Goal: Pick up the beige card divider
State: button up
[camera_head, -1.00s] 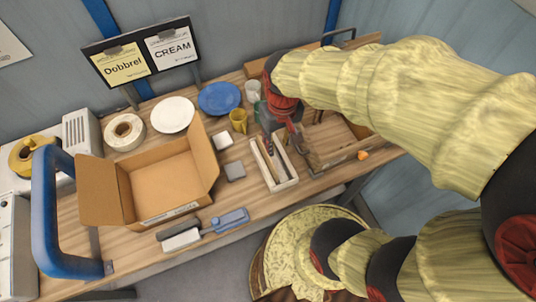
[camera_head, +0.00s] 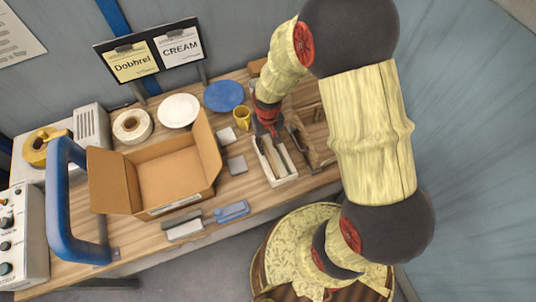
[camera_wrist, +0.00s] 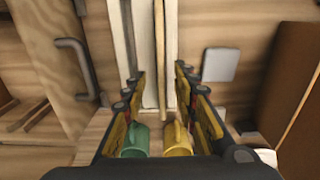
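A narrow white tray (camera_head: 290,180) stands on the workbench with thin upright strips inside. In the wrist view the white tray (camera_wrist: 122,30) lies ahead of my gripper, and a thin beige-brown strip (camera_wrist: 160,45), seemingly the beige card divider, runs lengthwise in it. My gripper (camera_wrist: 158,78) is open, its two fingers apart on either side of the strip's near end, nothing clearly held. In the head view my gripper (camera_head: 268,128) is over the tray's far end, partly hiding it. Whether the fingers touch the strip cannot be told.
A wooden rack with a metal handle (camera_wrist: 78,62) stands beside the tray. A yellow mug (camera_head: 242,117) and a green mug (camera_wrist: 133,141) are close by. A grey square (camera_head: 236,165), an open cardboard box (camera_head: 170,175) and plates (camera_head: 223,96) are to the left.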

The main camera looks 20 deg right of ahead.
aim_at(267, 146)
notch_tip(267, 146, down, 4)
jog(key=shift+a+r, duration=0.1)
jog(key=shift+r, duration=0.15)
jog(key=shift+c, duration=1.2)
grip_shut()
